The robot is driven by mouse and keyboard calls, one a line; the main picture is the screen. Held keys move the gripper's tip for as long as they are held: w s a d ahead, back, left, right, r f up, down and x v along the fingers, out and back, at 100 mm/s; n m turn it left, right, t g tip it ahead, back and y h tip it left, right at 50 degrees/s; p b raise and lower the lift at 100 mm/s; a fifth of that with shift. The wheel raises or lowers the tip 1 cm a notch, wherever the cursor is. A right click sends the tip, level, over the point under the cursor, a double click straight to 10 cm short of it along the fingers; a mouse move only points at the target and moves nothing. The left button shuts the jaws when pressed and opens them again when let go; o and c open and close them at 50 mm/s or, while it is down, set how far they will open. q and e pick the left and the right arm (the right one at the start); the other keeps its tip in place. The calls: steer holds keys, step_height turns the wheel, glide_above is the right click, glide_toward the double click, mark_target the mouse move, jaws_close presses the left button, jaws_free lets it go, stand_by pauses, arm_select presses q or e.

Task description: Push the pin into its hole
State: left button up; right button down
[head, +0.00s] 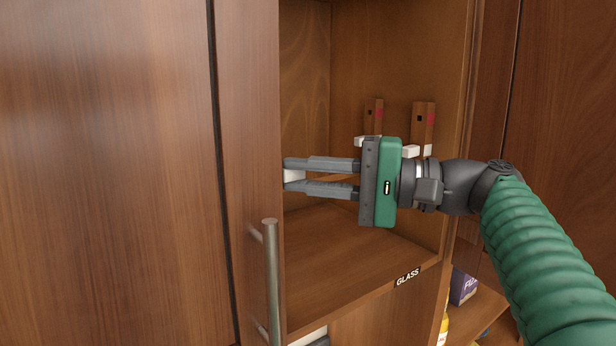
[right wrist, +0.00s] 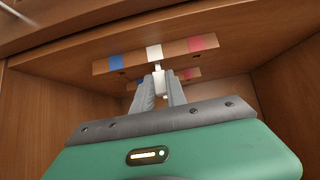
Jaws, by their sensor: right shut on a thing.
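My right gripper (head: 286,176) reaches sideways across the open cabinet, its fingers pointing left. It is shut on a small white piece, apparently the pin (head: 294,176). The pin also shows between the fingertips in the right wrist view (right wrist: 158,80). There, a wooden bar (right wrist: 130,59) with blue, white and red marks lies just beyond the fingertips. Whether the pin touches the bar or enters a hole cannot be told. My left gripper is not in view.
A cabinet door (head: 248,130) with a metal handle (head: 271,280) stands left of the fingertips. The shelf (head: 345,255) below the gripper is bare, with a "GLASS" label (head: 408,277) on its front edge. A purple box (head: 462,287) sits in a lower compartment.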

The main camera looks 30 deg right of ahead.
steer(key=shift+s+a, duration=0.1)
steer(key=shift+a, duration=0.45)
steer(key=shift+d, duration=0.1)
steer(key=c, duration=1.3)
jaws_free()
steer(key=shift+o, duration=0.2)
steer(key=b+v, duration=0.3)
steer(key=v, duration=0.9)
steer(key=shift+d, duration=0.2)
steer(key=shift+a+f, duration=0.1)
steer(key=shift+a, duration=0.2)
